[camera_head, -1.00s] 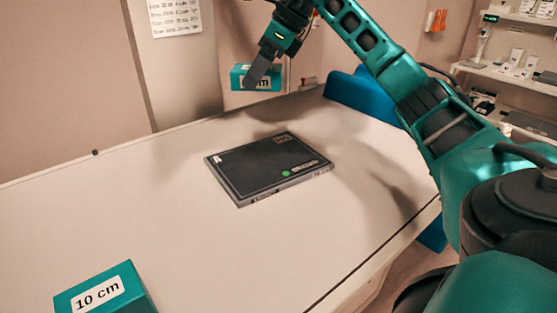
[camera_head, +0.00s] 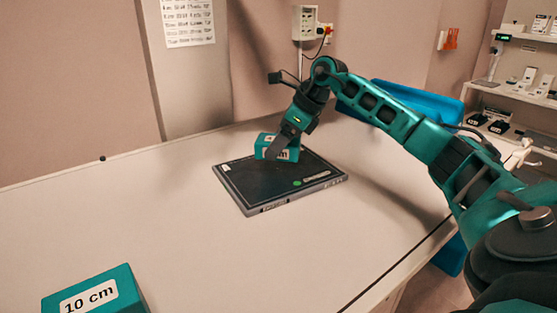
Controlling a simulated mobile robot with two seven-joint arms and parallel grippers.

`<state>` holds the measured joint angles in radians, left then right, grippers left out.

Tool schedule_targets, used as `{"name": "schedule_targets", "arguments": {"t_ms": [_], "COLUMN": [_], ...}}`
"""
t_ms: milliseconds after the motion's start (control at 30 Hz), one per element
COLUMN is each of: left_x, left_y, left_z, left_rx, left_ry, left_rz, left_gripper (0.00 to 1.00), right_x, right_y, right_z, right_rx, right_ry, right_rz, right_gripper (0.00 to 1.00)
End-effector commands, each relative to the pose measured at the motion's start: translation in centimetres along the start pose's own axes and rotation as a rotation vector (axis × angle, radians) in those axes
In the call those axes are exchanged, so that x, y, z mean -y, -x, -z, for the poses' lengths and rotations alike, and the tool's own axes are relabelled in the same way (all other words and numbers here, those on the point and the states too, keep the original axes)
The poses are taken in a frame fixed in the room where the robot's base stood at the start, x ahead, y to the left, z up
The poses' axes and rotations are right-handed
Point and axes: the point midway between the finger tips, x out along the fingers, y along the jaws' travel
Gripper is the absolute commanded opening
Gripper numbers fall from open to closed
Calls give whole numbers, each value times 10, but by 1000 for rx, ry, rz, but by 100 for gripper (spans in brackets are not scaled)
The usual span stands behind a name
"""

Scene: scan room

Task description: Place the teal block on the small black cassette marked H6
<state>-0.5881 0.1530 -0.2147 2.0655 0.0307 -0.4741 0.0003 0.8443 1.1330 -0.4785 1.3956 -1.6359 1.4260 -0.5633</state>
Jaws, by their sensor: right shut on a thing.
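A flat black cassette (camera_head: 258,184) lies on the white table, with a green dot and a pale label near its front edge. I cannot read an H6 on it. My right gripper (camera_head: 277,150) is shut on a teal block (camera_head: 264,142) with a white label, of which only "cm" shows past the finger. The block is at the far part of the cassette, level, and I cannot tell whether it touches the surface. A larger-looking teal block (camera_head: 92,293) marked "10 cm" sits at the near left table edge. My left gripper is out of view.
A blue padded thing (camera_head: 420,97) stands behind my right arm. A shelf with small devices (camera_head: 520,80) is at the far right. A wall socket (camera_head: 306,22) is behind.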

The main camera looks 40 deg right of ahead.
Motion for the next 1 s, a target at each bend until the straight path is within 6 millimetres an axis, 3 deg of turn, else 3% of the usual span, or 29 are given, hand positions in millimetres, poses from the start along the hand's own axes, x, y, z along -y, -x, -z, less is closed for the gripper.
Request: {"name": "schedule_targets", "arguments": {"t_ms": [300, 667, 700, 933, 1000], "left_x": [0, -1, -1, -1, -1], "left_y": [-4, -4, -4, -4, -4], "left_z": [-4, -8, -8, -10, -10], "left_rx": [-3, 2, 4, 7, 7], "left_ry": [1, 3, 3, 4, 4], "left_rz": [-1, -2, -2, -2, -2], "left_gripper": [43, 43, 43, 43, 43], "right_x": [0, 0, 0, 0, 0], "right_y": [-34, -37, -38, -37, -37], "right_z": [22, 24, 24, 24, 24], "right_rx": [0, 1, 0, -1, -1], "right_ry": [0, 0, 0, 0, 0], "right_rz": [-1, 0, 0, -1, -1], "right_gripper": [35, 35, 77, 99, 100]}}
